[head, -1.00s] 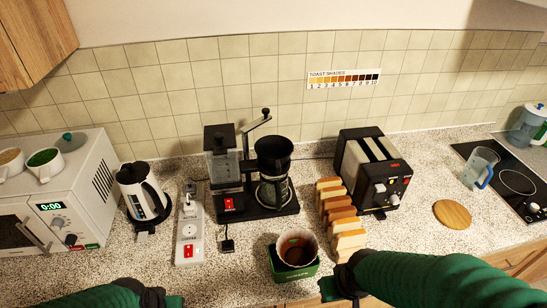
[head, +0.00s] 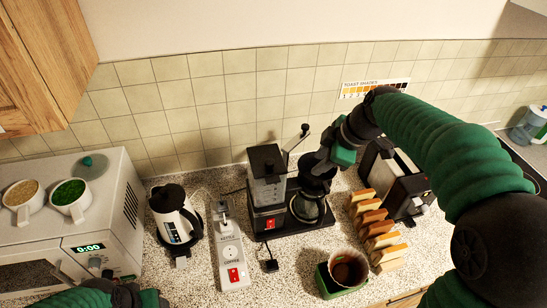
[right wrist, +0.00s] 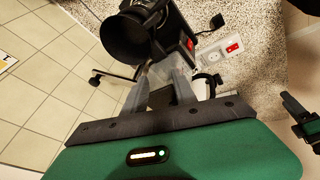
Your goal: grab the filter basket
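The black filter basket (head: 317,178) sits on top of the coffee maker (head: 268,188), above the glass carafe (head: 307,208). My right gripper (head: 324,163) is at its upper right side in the head view and hides part of its rim. In the right wrist view the dark round basket (right wrist: 124,40) lies beyond the fingertips (right wrist: 166,82). The fingers stand apart with a gap between them, and the basket is not between them. My left gripper (head: 130,296) is at the bottom left edge of the head view, and its fingers cannot be made out.
A paper filter with brown contents (head: 347,270) sits in a green box (head: 328,284) in front. Toast slices (head: 372,228) and a toaster (head: 400,185) stand to the right. A power strip (head: 230,255), kettle (head: 174,220) and microwave (head: 85,215) stand to the left.

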